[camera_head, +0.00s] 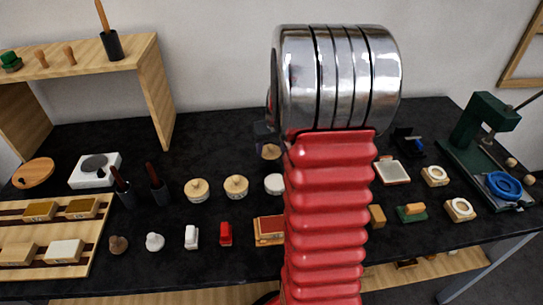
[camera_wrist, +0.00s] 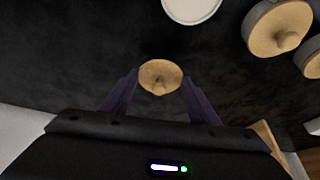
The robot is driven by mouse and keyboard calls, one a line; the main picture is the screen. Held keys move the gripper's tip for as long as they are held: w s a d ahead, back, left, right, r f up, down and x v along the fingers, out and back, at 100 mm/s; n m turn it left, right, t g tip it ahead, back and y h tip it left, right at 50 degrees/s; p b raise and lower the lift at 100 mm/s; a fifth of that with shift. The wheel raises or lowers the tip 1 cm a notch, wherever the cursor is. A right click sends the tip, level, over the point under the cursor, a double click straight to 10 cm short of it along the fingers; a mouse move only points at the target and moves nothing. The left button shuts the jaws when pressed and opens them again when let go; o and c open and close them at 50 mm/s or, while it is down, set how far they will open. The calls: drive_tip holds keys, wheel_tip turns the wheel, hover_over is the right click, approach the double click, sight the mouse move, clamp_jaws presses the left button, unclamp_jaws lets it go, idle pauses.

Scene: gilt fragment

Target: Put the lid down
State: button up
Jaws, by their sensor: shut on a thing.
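The lid (camera_wrist: 160,76) is a round, light wooden disc with a small knob. In the wrist view it sits between the two dark purple fingers of my gripper (camera_wrist: 160,80), which is shut on it. In the head view the lid (camera_head: 271,151) shows just left of my red arm, which hides much of my gripper (camera_head: 262,132). An open white round jar (camera_wrist: 190,8) is at the top of the wrist view, apart from the lid. This jar (camera_head: 274,184) also shows in the head view, partly behind my arm.
Two jars with wooden lids (camera_head: 197,190) (camera_head: 236,187) stand left of the white jar. A wooden-red box (camera_head: 269,230) is in front. A green press (camera_head: 485,125) stands at right, a wooden shelf (camera_head: 80,55) at left. Dark table (camera_head: 225,140) is bare behind the jars.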

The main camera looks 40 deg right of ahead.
sight(272, 155)
drive_tip(key=shift+f, duration=1.7)
drive_tip(key=shift+f, duration=0.1)
drive_tip(key=o, duration=1)
drive_tip(key=v, duration=1.2)
